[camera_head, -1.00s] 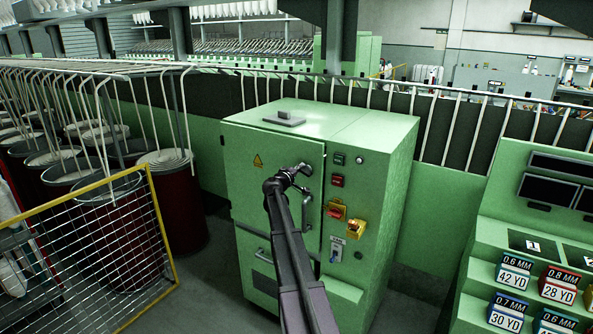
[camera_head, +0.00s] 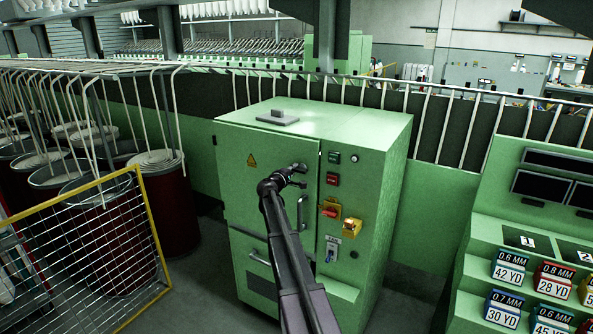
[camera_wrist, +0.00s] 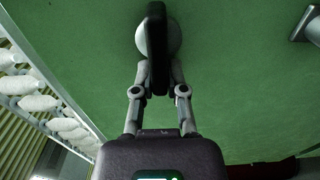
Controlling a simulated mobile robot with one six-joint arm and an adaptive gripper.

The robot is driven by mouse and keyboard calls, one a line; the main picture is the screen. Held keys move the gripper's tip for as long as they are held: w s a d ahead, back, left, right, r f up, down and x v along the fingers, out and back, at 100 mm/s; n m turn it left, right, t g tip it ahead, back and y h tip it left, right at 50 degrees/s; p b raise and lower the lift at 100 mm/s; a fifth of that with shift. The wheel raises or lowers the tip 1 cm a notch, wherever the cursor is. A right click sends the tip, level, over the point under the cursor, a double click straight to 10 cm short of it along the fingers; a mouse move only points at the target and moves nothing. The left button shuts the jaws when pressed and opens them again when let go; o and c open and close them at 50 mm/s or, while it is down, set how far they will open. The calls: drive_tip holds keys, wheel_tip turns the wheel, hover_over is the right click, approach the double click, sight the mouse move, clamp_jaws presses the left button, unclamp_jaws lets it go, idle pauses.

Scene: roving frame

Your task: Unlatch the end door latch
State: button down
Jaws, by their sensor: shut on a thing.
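The end door (camera_head: 235,175) is the green front panel of a cabinet, with a yellow warning triangle, and looks closed. Its latch (camera_wrist: 155,30) shows in the wrist view as a black upright handle on a round silver base. My gripper (camera_wrist: 158,78) has its two fingers closed on either side of the black handle's lower part. In the head view my gripper (camera_head: 300,176) is at the door's right edge, and it and my arm mostly hide the latch there.
A grey pull handle (camera_head: 303,212) is just below my gripper. A red switch (camera_head: 331,211), a yellow switch (camera_head: 352,228) and buttons (camera_head: 333,158) sit to the right. A yellow-framed mesh barrier (camera_head: 100,245) stands at left; a console (camera_head: 530,240) stands at right.

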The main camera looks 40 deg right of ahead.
drive_tip(key=shift+s, duration=0.15)
drive_tip(key=c, duration=0.7)
unclamp_jaws()
drive_tip(key=shift+s+d, duration=0.1)
drive_tip(key=v, duration=1.2)
